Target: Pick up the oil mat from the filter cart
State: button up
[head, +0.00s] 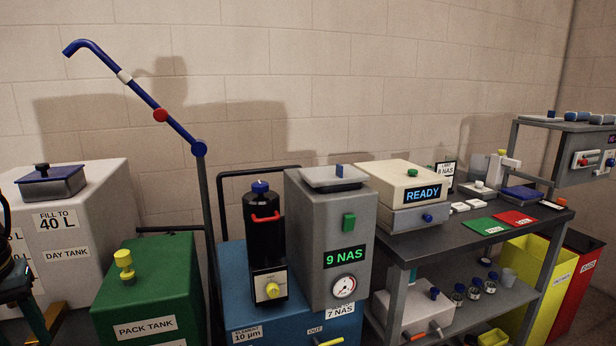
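The blue filter cart (238,284) stands low in the middle of the head view, with labels reading 10 µm, OUT and 7 NAS. It carries a black filter housing (262,228) with a red handle and a yellow knob. I cannot make out an oil mat on the cart. Its lower part is cut off by the frame. My gripper is not in view.
A green pack tank (150,290) and a white day tank (95,215) stand left. A grey bench (450,240) with instruments stands right, with yellow and red bins (525,270) beyond.

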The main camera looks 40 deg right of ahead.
aim_at(339, 175)
jog(key=l+u, duration=0.1)
jog(key=u, duration=0.3)
jog(key=l+u, duration=0.1)
jog(key=u, duration=0.3)
jog(key=k+l+u, duration=0.1)
jog(key=u, duration=0.3)
jog(key=k+l+u, duration=0.7)
jog(key=k, duration=0.25)
jog(key=k+l+u, duration=0.1)
jog(key=k+u, duration=0.25)
jog(key=k, duration=0.15)
